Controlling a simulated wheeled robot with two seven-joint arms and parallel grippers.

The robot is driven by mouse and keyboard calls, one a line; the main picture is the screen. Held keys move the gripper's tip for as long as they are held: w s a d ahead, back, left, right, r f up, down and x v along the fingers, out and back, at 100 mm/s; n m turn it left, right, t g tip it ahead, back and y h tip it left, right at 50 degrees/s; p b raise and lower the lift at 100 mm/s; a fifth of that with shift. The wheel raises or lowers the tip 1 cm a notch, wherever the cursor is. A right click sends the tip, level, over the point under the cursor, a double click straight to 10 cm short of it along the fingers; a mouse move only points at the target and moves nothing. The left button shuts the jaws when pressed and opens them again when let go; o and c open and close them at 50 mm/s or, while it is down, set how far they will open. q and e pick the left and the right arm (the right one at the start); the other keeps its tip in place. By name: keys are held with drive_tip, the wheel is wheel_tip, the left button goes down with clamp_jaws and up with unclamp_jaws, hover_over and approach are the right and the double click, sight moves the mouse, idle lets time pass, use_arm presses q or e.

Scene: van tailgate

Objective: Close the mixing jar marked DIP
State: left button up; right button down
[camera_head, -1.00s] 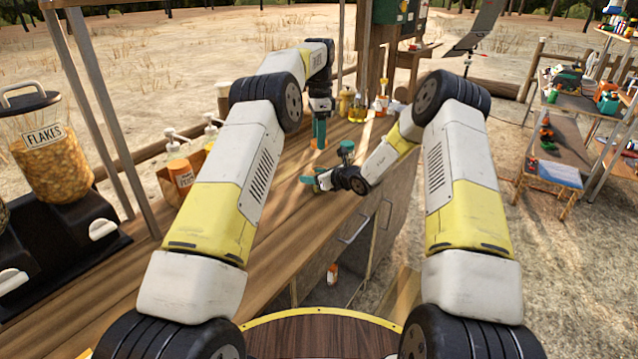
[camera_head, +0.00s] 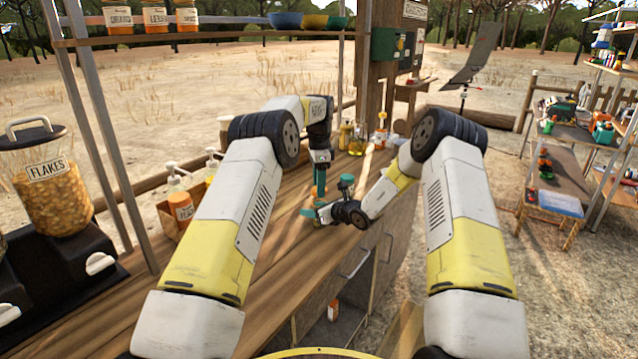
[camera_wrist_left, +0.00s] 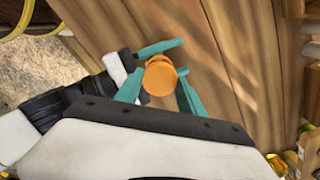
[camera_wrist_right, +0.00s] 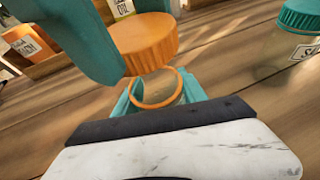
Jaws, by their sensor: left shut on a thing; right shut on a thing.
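My left gripper (camera_head: 319,182) points down over the counter, its teal fingers shut on an orange ribbed lid (camera_wrist_right: 145,45). The lid also shows between its fingers in the left wrist view (camera_wrist_left: 160,77). My right gripper (camera_head: 312,212) lies low and is shut on a clear jar with an orange rim (camera_wrist_right: 158,104). In the right wrist view the lid is just above the jar's mouth, apart from it, and the open rim shows below. The jar's body is mostly hidden and no DIP marking is readable.
A teal-lidded jar (camera_wrist_right: 308,18) stands close by on the wooden counter (camera_head: 270,280). A box with an orange-capped jar (camera_head: 181,207) and pump bottles stands to the left. Several bottles (camera_head: 346,135) stand at the back. The counter's front edge runs beside my right arm.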

idle(0.4)
use_arm(q)
drive_tip(key=shift+f, duration=0.85)
drive_tip(key=shift+f, duration=0.7)
drive_tip(key=shift+f, duration=0.3)
drive_tip(key=shift+a, duration=0.1)
drive_tip(key=shift+s+d+r, duration=0.25)
drive_tip(key=shift+s+r, duration=0.05)
drive_tip(key=shift+r, duration=0.3)
idle(1.1)
